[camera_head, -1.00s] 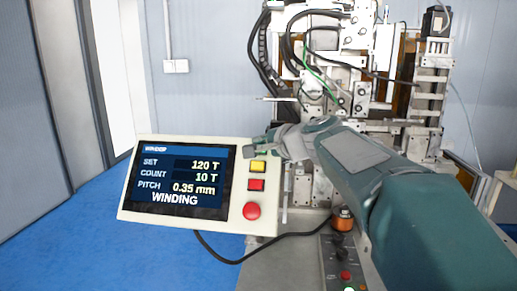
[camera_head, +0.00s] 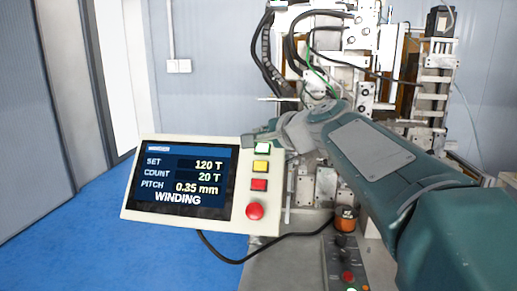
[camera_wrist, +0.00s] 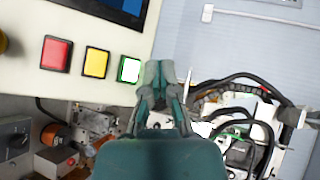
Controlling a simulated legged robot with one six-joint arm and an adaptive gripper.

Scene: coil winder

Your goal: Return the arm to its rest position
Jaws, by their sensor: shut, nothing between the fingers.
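My arm reaches in from the lower right in the head view. My gripper (camera_head: 252,141) is shut and empty at the upper right of the control panel (camera_head: 133,213). In the wrist view the gripper (camera_wrist: 158,66) points at the panel's edge, beside the green-framed button (camera_wrist: 129,69). Whether it touches the panel I cannot tell. The panel screen (camera_head: 185,182) reads SET 120 T, COUNT 20 T, PITCH 0.35 mm and WINDING. A yellow button (camera_head: 261,167), a red button (camera_head: 259,185) and a round red button (camera_head: 255,211) line the panel's right side.
The coil winding machine (camera_head: 345,75) with cables stands behind my arm. An orange coil (camera_head: 346,219) and a small control box (camera_head: 345,266) sit below the arm. A black cable (camera_head: 240,261) runs below the panel. Blue floor (camera_head: 70,240) lies open at left.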

